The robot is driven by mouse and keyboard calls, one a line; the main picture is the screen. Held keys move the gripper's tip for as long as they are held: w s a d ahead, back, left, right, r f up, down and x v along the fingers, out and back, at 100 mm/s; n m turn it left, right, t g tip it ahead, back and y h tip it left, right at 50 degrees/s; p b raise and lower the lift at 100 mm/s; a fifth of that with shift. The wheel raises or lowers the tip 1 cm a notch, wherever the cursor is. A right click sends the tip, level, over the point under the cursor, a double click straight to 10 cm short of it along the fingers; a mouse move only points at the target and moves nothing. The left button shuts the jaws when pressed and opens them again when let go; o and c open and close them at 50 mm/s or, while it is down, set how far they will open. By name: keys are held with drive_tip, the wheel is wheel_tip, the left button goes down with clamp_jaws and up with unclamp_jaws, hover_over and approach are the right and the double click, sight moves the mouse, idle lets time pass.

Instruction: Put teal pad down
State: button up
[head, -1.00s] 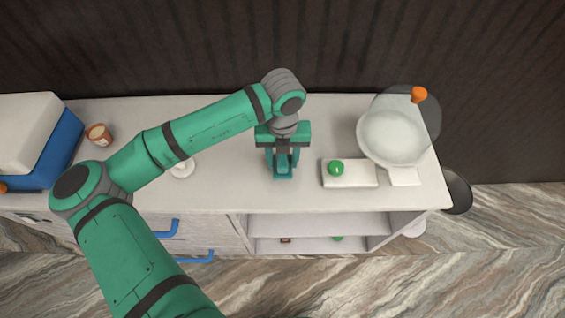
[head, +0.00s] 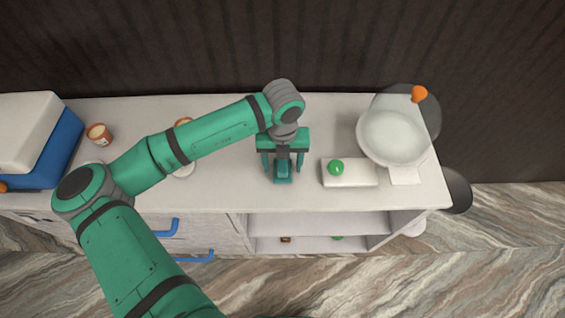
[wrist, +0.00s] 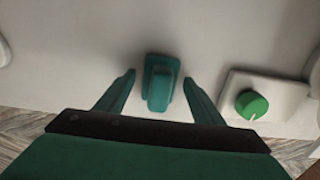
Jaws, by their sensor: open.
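The teal pad (head: 283,173) is on the white counter (head: 230,190), left of a white block with a green knob. In the wrist view the teal pad (wrist: 160,84) shows a raised grip on a wider base and sits between the fingers. My gripper (head: 282,166) is open around it, with a gap on each side between finger and pad. In the wrist view both fingertips (wrist: 158,84) are apart from the pad. The pad appears to rest flat on the counter.
The white block with a green knob (head: 336,167) is close on the right. A white bowl (head: 393,137) with a clear lid and orange knob (head: 419,94) stands further right. A small brown cup (head: 99,134) and a blue-and-white box (head: 55,150) are at the left.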

sight(283, 161)
wheel_tip(283, 161, up, 12)
drive_tip(key=shift+r, duration=0.2)
idle(0.4)
idle(0.4)
